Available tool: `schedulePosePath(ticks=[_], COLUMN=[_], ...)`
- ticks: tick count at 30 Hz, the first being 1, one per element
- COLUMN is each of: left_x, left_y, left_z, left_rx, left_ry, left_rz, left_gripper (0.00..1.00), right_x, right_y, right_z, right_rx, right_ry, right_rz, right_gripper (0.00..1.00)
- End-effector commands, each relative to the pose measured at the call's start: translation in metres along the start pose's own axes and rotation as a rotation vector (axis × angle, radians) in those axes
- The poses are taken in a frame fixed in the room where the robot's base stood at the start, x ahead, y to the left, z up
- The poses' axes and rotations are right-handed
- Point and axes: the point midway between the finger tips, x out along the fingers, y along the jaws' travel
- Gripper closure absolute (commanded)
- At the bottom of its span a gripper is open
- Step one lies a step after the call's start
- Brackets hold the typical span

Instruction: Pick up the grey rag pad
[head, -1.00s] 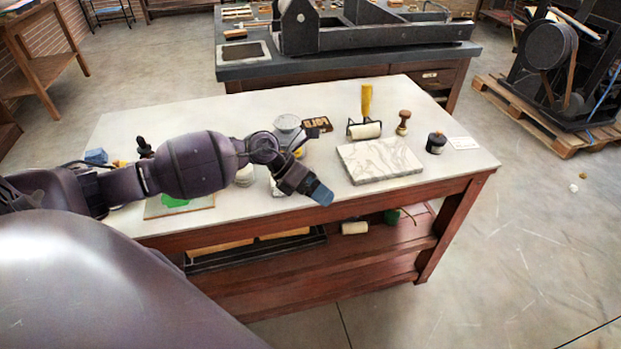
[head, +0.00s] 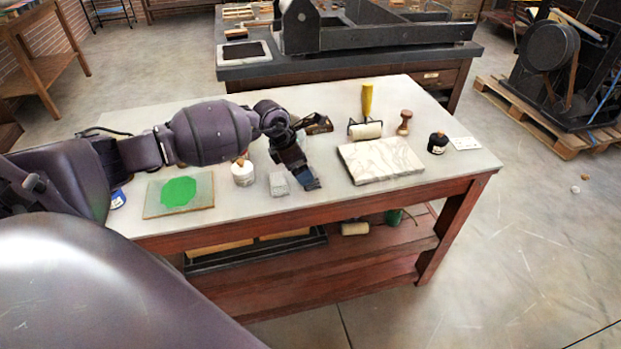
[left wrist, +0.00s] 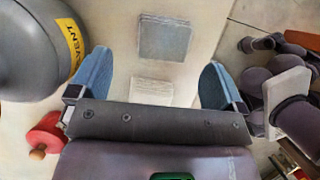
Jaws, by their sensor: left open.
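The grey rag pad (head: 279,184) is a small square stack lying on the pale table near its front edge. In the left wrist view the grey pad (left wrist: 164,38) lies flat, ahead of the space between my fingers and apart from them. My left gripper (head: 307,180) is just right of the pad in the head view, pointing down. Its blue fingers show wide apart and empty in the left wrist view (left wrist: 157,82). My right gripper is not in view.
A marble slab (head: 380,160) lies to the right, with a yellow-handled roller (head: 365,128) behind it. A white jar (head: 243,173) and a green-inked plate (head: 180,194) are to the left. A grey solvent can (left wrist: 25,50) stands near the left finger in the wrist view.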

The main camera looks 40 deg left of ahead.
Motion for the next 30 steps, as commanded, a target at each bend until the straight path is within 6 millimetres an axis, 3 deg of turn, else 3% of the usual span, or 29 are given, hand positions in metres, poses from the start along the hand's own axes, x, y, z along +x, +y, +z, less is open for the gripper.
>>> schedulePosePath(ticks=[9,20,30], left_x=[0.041,0.047,0.047], left_y=[-0.004,-0.004,-0.004], left_z=[0.010,0.010,0.010], left_rx=[-0.002,0.000,0.000], left_ry=[0.000,-0.001,-0.001], left_rz=[-0.003,-0.002,-0.002], left_gripper=[0.04,0.04,0.56], right_x=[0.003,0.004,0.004], right_y=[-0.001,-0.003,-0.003], right_z=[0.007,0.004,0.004], right_rx=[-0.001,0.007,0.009], right_ry=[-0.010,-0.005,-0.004], right_rz=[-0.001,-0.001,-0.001], right_gripper=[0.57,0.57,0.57])
